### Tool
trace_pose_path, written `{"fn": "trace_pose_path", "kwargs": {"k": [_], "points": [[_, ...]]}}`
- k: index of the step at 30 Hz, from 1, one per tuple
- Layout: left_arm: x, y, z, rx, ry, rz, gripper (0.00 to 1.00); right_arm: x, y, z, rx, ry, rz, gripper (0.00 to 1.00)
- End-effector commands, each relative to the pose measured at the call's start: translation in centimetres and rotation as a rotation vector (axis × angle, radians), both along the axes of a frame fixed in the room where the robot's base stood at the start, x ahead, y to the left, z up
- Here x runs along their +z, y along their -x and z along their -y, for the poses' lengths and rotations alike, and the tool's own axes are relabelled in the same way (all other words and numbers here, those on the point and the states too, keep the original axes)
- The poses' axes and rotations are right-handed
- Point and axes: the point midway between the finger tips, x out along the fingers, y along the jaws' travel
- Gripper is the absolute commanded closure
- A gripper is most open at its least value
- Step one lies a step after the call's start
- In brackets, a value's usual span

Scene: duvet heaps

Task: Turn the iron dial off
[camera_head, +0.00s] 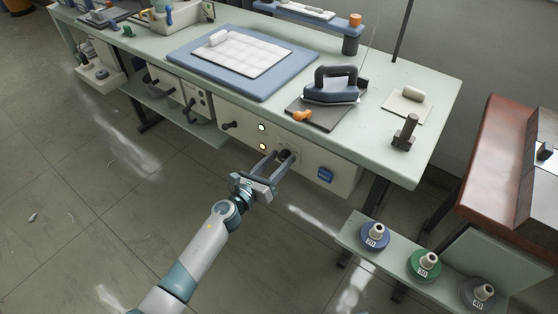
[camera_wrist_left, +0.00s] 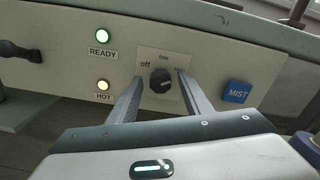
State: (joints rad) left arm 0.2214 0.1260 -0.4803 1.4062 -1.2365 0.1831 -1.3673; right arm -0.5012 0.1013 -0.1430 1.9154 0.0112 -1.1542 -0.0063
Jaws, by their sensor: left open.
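The dial (camera_wrist_left: 160,80) is a dark round knob on a pale plate on the front panel under the ironing table. "off" is printed to its left, with a small label above it. Its pointer direction is too small to tell. My left gripper (camera_head: 283,158) reaches the panel from below, open. In the left wrist view its fingers stand on either side of the dial, with gaps showing between them and the knob. In the head view the fingers partly hide the dial. The iron (camera_head: 332,88) rests on a dark plate on the table. My right gripper is not in view.
A lit green READY lamp (camera_wrist_left: 101,35) and pale yellow HOT lamp (camera_wrist_left: 103,84) are left of the dial. A blue MIST button (camera_wrist_left: 237,91) is right. A dark handle (camera_wrist_left: 18,51) sticks out far left. A low shelf (camera_head: 346,241) holds several numbered discs. Floor below is clear.

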Motion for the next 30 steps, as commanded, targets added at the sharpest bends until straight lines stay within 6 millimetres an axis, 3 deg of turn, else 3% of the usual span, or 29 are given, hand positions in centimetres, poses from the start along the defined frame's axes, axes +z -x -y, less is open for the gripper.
{"fn": "trace_pose_path", "kwargs": {"k": [6,11,30], "points": [[-0.01,0.02,-0.01,0.0,0.0,0.0,0.58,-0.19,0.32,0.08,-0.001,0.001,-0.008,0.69],[-0.02,0.03,0.0,0.0,0.0,0.0,0.96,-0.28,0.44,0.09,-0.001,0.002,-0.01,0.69],[-0.02,0.04,-0.03,-0.001,0.115,-0.086,0.96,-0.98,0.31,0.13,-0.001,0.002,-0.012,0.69]]}}
